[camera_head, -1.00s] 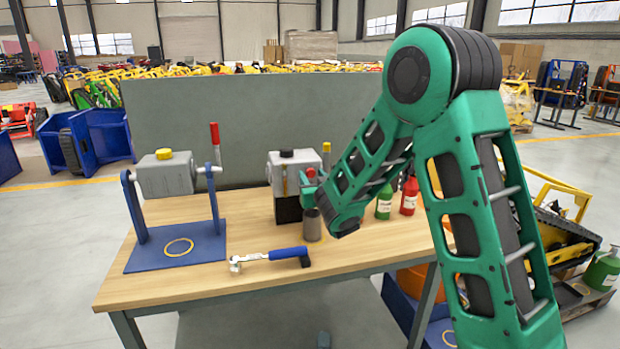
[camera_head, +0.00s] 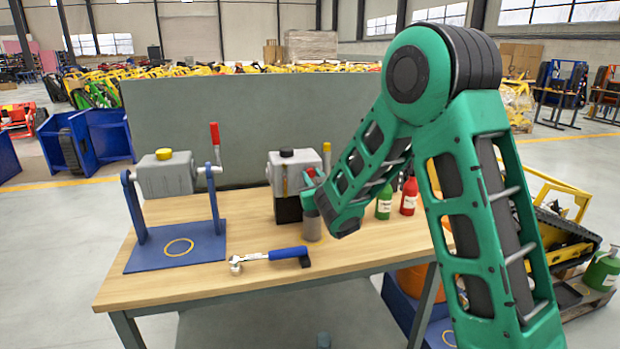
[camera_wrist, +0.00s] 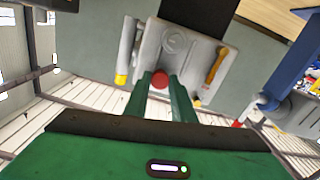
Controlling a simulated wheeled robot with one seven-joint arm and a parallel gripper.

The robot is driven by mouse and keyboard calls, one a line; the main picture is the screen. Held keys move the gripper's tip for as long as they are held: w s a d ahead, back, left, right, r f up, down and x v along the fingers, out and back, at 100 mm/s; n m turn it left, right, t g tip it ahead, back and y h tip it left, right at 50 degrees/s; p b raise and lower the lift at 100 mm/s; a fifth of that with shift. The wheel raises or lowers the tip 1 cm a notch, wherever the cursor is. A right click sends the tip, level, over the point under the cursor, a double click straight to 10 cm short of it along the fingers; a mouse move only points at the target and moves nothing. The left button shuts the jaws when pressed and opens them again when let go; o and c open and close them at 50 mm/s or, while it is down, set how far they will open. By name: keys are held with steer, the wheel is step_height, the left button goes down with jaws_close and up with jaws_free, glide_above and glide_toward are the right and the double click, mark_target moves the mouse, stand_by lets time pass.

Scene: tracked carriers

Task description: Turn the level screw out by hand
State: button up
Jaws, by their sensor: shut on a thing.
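The grey gear housing (camera_head: 292,166) stands on a black block near the middle of the table, with a black cap on top and an amber strip on its face. My gripper (camera_wrist: 161,85) is at this face, with its two green fingers shut on the red-headed level screw (camera_wrist: 160,80). In the wrist view the housing (camera_wrist: 180,42) fills the space behind the fingertips. The amber strip (camera_wrist: 216,66) is right of the fingers and a yellow part (camera_wrist: 121,80) is left of them. The screw's shank and thread are hidden. In the head view my gripper (camera_head: 312,190) is partly hidden by my arm.
A grey cup (camera_head: 312,229) stands below my gripper. A blue-handled wrench (camera_head: 288,253) lies in front. A blue stand (camera_head: 140,258) with another grey housing (camera_head: 167,178) is at left. Green (camera_head: 384,204) and red (camera_head: 410,196) bottles stand at right.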

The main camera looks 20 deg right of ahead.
steer(key=n, duration=0.3)
steer(key=shift+n, duration=0.3)
steer(key=n, duration=0.4)
steer(key=shift+n, duration=0.3)
steer(key=n, duration=0.9)
steer(key=shift+n, duration=0.3)
steer(key=n, duration=0.9)
steer(key=shift+n, duration=0.3)
